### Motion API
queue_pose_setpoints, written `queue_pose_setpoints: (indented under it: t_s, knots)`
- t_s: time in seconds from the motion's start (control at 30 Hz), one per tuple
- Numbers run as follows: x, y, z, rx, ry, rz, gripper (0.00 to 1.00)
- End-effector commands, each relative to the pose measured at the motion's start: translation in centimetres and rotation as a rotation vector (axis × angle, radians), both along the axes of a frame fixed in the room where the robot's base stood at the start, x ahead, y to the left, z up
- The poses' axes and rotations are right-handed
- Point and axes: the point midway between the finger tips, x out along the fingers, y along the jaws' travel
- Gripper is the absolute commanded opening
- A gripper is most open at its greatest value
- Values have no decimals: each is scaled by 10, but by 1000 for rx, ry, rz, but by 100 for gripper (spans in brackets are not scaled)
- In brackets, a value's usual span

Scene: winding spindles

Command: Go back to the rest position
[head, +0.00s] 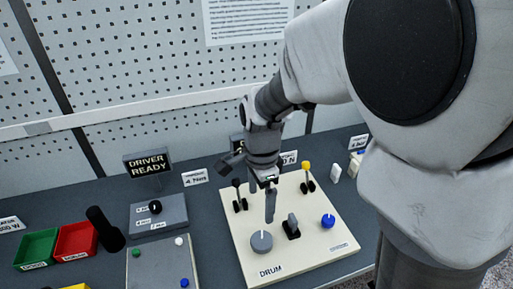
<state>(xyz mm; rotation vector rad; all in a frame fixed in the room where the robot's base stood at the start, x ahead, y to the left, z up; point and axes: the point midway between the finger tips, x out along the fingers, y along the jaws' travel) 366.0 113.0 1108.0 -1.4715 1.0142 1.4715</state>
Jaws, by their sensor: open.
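My gripper (269,200) points down over the cream panel marked DRUM (285,268) and is open. Its fingers are seen nearly edge-on, so the gap between them hardly shows. The fingertips are above or just behind the grey round knob (262,242); I cannot tell whether they touch anything on the panel. My arm comes in from the right and covers much of the view.
A pegboard wall (130,60) rises behind.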

Motion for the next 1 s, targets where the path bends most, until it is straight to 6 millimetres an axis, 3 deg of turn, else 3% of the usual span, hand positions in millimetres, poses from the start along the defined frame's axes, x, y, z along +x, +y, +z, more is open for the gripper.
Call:
queue_pose_setpoints:
  t_s: [0.23,0.37,0.7,1.0]
  knots:
    - [0,0,0,1,-1,2,100]
    - [-3,-7,11,22,-18,48,100]
    - [-38,-52,79,73,-203,477,100]
    - [-85,-91,124,-84,-383,893,100]
